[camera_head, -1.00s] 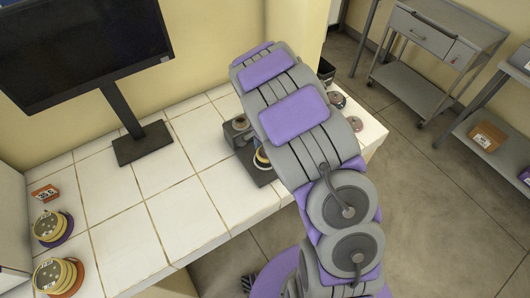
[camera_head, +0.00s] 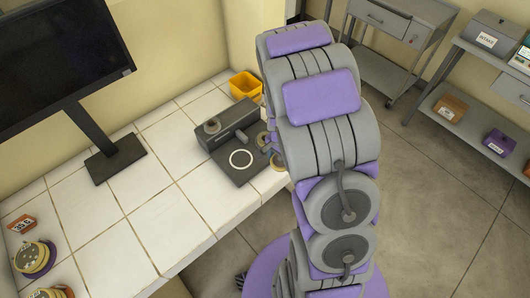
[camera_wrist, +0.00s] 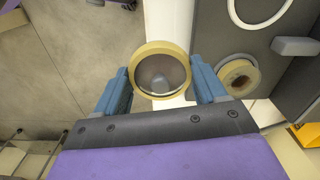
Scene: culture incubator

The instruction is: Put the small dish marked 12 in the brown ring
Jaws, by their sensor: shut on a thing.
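In the wrist view my gripper (camera_wrist: 163,88) is shut on a small round dish (camera_wrist: 147,51) with a tan rim and a see-through middle. The dish lies between the two blue fingers, over the counter's edge and the floor. No number can be read on it. At the left of the counter a stack of tan dishes (camera_head: 30,254) stands on a purple ring (camera_head: 47,265).
A dark grey device (camera_head: 226,133) with a white circle (camera_head: 241,159) stands on the tiled counter (camera_head: 140,222). A yellow bin (camera_head: 245,86) and a monitor (camera_head: 60,45) stand behind. The counter's middle is clear.

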